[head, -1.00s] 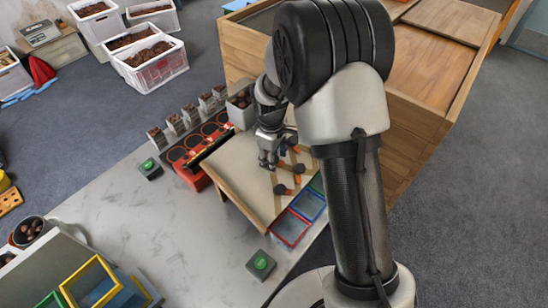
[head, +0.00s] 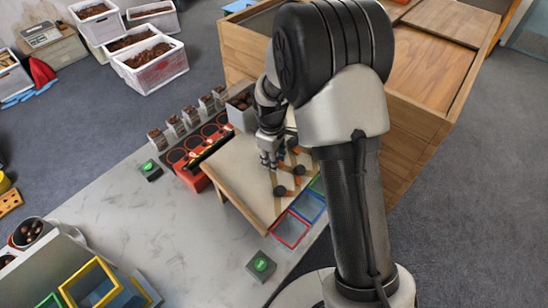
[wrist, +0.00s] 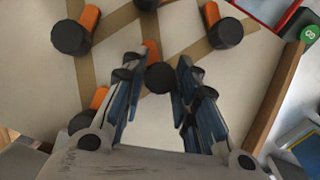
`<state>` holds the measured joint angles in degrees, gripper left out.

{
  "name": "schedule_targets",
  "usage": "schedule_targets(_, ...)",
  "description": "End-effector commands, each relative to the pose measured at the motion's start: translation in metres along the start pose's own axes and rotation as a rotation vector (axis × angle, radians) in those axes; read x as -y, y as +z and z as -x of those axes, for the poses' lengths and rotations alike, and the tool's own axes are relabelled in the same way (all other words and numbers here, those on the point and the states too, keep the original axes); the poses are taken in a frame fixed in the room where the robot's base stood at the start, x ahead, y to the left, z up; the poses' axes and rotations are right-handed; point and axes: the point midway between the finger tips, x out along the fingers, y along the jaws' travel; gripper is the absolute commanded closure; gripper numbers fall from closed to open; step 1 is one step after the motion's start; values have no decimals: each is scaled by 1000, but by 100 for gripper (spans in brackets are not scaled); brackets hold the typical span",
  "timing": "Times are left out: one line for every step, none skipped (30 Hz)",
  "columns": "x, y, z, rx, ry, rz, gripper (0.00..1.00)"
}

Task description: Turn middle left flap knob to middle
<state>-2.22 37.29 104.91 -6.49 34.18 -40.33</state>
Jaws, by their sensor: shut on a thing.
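Black round knobs with orange flaps sit on a pale sloped board (head: 235,170) marked with crossing tan strips. In the wrist view, one knob (wrist: 160,77) lies between the two fingertips of my gripper (wrist: 157,75). Its orange flap (wrist: 151,52) points up and slightly left. My gripper is shut on this knob. In the head view my gripper (head: 269,158) is low over the board and hides that knob. Other knobs show in the wrist view at upper left (wrist: 72,37), upper right (wrist: 226,33) and lower left, the last partly hidden.
Red (head: 291,229) and blue (head: 311,206) bins stand at the board's lower end. A wooden rail (wrist: 275,105) runs along its edge. A red unit with black rings (head: 196,150) and a grey container of chestnuts (head: 240,105) stand nearby. Green buttons sit on the grey table (head: 140,230).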

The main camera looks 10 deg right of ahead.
Motion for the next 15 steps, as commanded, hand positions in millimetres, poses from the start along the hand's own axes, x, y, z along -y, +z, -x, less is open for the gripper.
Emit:
schedule_targets(0, 0, 0, 1, -4, -4, 96)
schedule_targets(0, 0, 0, 1, -6, -8, 96)
schedule_targets(0, 1, 0, 2, -10, -15, 96)
schedule_targets(0, 1, 0, 2, -14, -22, 96)
schedule_targets(0, 1, 0, 2, -19, -31, 96)
schedule_targets(0, 1, 1, 2, -28, -45, 96)
schedule_targets(0, 1, 1, 1, -34, -57, 96)
schedule_targets(0, 1, 1, 1, -41, -70, 96)
schedule_targets(-1, 1, 1, 0, -53, -91, 96)
schedule_targets(-1, 1, 1, 0, -62, -108, 96)
schedule_targets(-1, 1, 1, 0, -73, -126, 96)
schedule_targets(-1, 1, 2, -1, -87, -151, 96)
schedule_targets(-1, 1, 2, -2, -98, -172, 96)
schedule_targets(-2, 1, 1, -3, -109, -193, 96)
schedule_targets(-1, 1, 1, -3, -126, -221, 96)
